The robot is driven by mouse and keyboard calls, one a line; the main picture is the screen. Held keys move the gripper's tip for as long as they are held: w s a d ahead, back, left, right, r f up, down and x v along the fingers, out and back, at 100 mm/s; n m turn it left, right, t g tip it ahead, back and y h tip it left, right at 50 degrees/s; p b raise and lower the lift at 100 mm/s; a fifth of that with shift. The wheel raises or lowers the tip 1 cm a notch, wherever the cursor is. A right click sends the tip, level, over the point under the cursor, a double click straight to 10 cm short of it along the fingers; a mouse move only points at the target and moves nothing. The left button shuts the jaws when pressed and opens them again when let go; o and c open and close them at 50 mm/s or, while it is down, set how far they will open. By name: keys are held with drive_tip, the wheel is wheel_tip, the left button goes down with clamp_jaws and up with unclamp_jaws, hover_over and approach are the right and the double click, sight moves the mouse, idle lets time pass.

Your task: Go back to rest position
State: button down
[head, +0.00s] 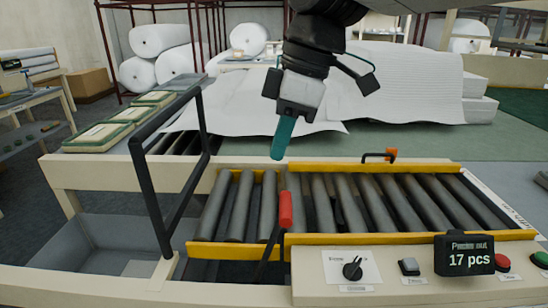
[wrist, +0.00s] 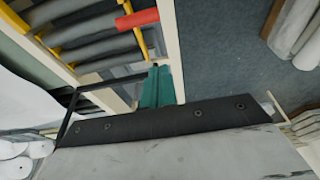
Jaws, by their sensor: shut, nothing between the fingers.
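My gripper (head: 282,140) hangs from the top of the head view, its teal fingers pointing down above the back edge of the roller conveyor (head: 360,200). The fingers are shut together with nothing between them. In the wrist view the teal fingers (wrist: 157,88) also show closed, beyond the dark gripper body. A lever with a red handle (head: 285,209) stands at the conveyor's front, below the fingers and apart from them. The red handle also shows in the wrist view (wrist: 138,18).
A black frame (head: 150,190) stands upright left of the rollers. A control panel with a dial (head: 352,268), a counter reading 17 pcs (head: 465,262) and buttons lies in front. White wadding (head: 415,85) covers the back. Stacked green-edged pads (head: 105,135) lie at left.

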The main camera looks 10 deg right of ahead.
drive_tip(key=shift+r, duration=0.1)
drive_tip(key=s+d+f+m+h, duration=0.1)
drive_tip(key=s+d+f+m, duration=0.5)
drive_tip(key=d, duration=0.3)
drive_tip(key=s+d+f+m+h, duration=0.2)
drive_tip(key=s+d+f+m, duration=0.4)
drive_tip(key=d+m, duration=0.2)
drive_tip(key=shift+s+d+f+m+t, duration=0.3)
drive_tip(key=shift+s+d+f+m, duration=0.1)
drive_tip(key=shift+m, duration=0.4)
